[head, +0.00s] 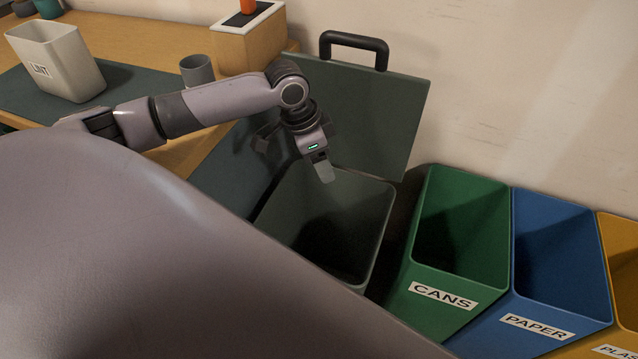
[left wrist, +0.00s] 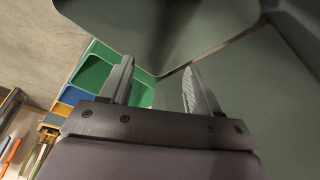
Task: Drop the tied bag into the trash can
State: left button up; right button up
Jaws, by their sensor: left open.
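The grey-green trash can (head: 384,225) stands open against the wall, its lid (head: 375,110) with a black handle raised behind it. My left gripper (head: 324,170) is over the can's opening, in front of the raised lid. In the left wrist view the two fingers of the left gripper (left wrist: 160,72) are spread apart with nothing between them. The inside of the can is dark, and its floor is largely hidden by my own body. I see no tied bag in either view. My right gripper is not in view.
Right of the can stand a green CANS bin (head: 442,293), a blue PAPER bin (head: 545,300) and a yellow bin (head: 625,280). At left, a wooden counter (head: 140,40) holds a LINT bin (head: 70,70), a grey cup (head: 197,70) and a wooden box (head: 247,45).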

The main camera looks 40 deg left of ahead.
pick_arm(q)
jog(key=p+v, duration=0.1)
jog(key=v, duration=0.6)
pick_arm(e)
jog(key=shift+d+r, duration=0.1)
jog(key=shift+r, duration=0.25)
